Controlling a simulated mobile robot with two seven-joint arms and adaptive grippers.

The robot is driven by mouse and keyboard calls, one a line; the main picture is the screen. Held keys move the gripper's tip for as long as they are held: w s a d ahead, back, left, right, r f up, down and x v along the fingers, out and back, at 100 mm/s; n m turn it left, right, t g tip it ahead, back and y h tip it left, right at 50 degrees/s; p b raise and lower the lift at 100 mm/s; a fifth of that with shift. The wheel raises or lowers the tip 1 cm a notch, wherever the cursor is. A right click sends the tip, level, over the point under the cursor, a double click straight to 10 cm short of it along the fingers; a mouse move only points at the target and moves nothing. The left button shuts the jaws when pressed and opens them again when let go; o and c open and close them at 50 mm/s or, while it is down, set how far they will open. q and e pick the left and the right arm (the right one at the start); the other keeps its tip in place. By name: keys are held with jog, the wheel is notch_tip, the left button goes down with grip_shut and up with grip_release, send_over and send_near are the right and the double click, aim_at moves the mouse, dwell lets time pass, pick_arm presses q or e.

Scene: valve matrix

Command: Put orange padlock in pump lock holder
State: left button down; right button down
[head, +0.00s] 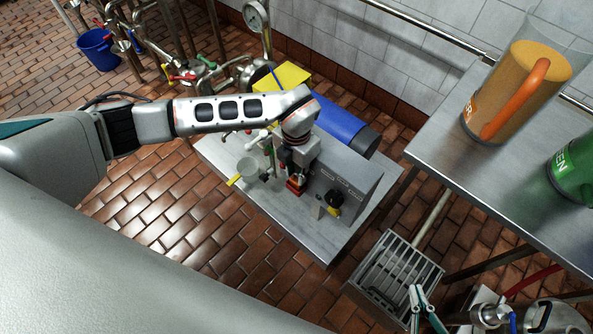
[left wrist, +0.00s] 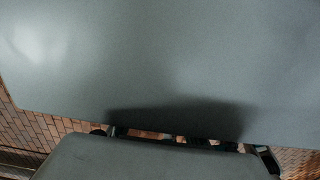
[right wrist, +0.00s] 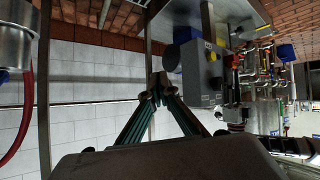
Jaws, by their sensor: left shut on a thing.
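My left gripper (head: 297,167) reaches down beside the grey box of the pump unit (head: 350,180). It is shut on a small orange-red thing (head: 295,187), which looks like the orange padlock, close to the box's left side. Its shackle is not clear. A small grey bracket (head: 318,207) and a black knob on yellow (head: 333,203) are at the box's front; I cannot tell which part is the lock holder. In the left wrist view a grey surface (left wrist: 180,60) hides the fingertips. My right gripper (right wrist: 158,92) has its tips together, empty, away from the pump; it also shows in the head view (head: 418,290).
A blue motor (head: 345,128) and a yellow box (head: 290,76) stand behind the left gripper. A steel table (head: 500,170) carries orange (head: 515,90) and green jugs. A floor drain grate (head: 395,275) is below right.

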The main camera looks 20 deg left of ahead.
pick_arm(q)
jog(key=c, duration=2)
grip_release()
jog(key=shift+f, duration=0.1)
jog(key=shift+o, duration=1.1)
pick_arm(e)
jog(key=shift+s+f, duration=0.4)
jog(key=shift+f, duration=0.1)
